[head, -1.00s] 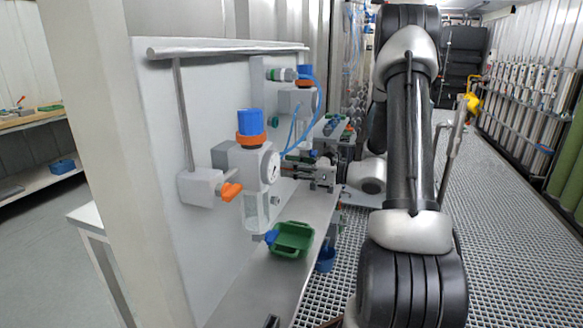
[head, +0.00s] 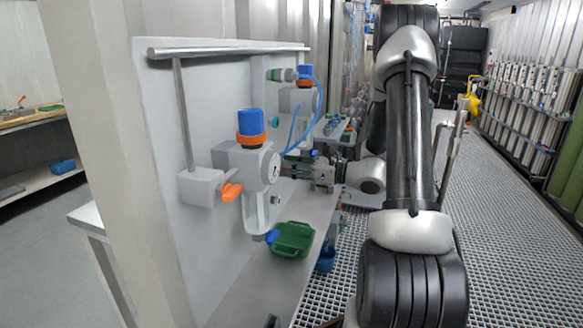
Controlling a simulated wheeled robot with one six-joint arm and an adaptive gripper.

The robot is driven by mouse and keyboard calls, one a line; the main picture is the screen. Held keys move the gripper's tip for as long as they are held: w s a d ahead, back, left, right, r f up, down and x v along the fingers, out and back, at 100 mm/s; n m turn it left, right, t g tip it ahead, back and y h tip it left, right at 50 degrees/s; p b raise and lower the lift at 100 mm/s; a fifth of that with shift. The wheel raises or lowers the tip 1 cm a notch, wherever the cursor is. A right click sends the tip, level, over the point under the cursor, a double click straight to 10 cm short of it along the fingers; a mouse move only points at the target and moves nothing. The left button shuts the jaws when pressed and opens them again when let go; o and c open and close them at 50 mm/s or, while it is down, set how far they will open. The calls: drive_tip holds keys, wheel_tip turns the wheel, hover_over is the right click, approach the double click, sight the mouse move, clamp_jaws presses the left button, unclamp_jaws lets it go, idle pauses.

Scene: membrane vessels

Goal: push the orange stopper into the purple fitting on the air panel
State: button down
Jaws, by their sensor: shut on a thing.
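The air panel (head: 205,95) is a light grey upright board at centre left. My gripper (head: 288,173) reaches left to it, just right of the round gauge (head: 270,168). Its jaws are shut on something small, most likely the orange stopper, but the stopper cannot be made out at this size. I cannot make out the purple fitting; the regulator and gauge may hide it. I cannot tell whether stopper and fitting touch.
A regulator with a blue knob (head: 251,122) and an orange lever (head: 231,191) stick out from the panel. The grated floor at right is clear.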

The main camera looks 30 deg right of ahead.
drive_tip(key=shift+w+a, duration=0.25)
drive_tip(key=c, duration=1.1)
unclamp_jaws()
drive_tip(key=shift+o, duration=0.2)
drive_tip(key=v, duration=1.2)
